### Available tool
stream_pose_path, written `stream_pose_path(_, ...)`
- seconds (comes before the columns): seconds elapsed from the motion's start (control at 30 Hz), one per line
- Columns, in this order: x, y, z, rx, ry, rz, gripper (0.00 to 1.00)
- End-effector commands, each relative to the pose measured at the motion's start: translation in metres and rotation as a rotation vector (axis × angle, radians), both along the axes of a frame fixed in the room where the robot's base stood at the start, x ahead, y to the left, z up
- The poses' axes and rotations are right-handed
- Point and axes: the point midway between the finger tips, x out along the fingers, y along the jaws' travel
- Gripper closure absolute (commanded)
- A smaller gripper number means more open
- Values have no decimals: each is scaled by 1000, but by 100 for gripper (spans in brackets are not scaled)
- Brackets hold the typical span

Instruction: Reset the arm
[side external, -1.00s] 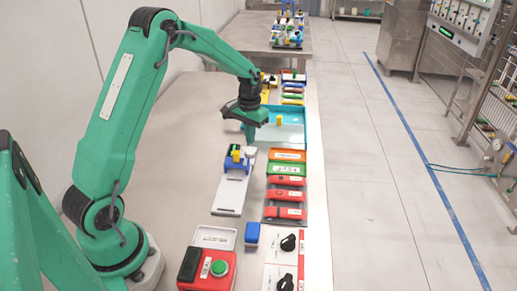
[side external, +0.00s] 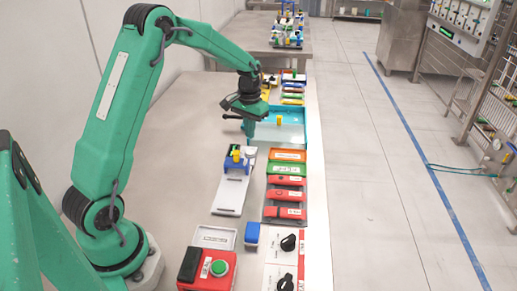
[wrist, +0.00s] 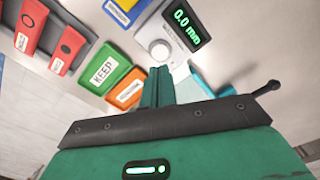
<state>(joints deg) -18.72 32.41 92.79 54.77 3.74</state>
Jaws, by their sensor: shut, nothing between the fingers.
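My gripper (side external: 249,134) hangs from my green arm at the left edge of the teal tray (side external: 297,139), near the middle of the table. Its fingers are together with nothing between them. In the wrist view the closed green fingers (wrist: 157,88) stick out beyond a dark bar. A small yellow piece (side external: 279,120) stands in the tray, to the right of the fingers and apart from them. Whether the fingertips touch the tray's edge cannot be told.
A grey plate with blue and yellow parts (side external: 232,193) lies in front of the gripper. Right of it are orange, green and red boxes (side external: 287,194). A red box with a green button (side external: 219,268) is nearest. The wrist view shows a display (wrist: 187,22) reading 0.0. The table's left side is clear.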

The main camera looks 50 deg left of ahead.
Motion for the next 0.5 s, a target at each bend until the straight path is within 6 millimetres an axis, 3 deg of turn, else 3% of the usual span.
stream_pose_path(0.27, -7, -13, 24, 10, -29, -17, 100)
stream_pose_path(0.5, -29, -39, 67, 27, -89, -48, 100)
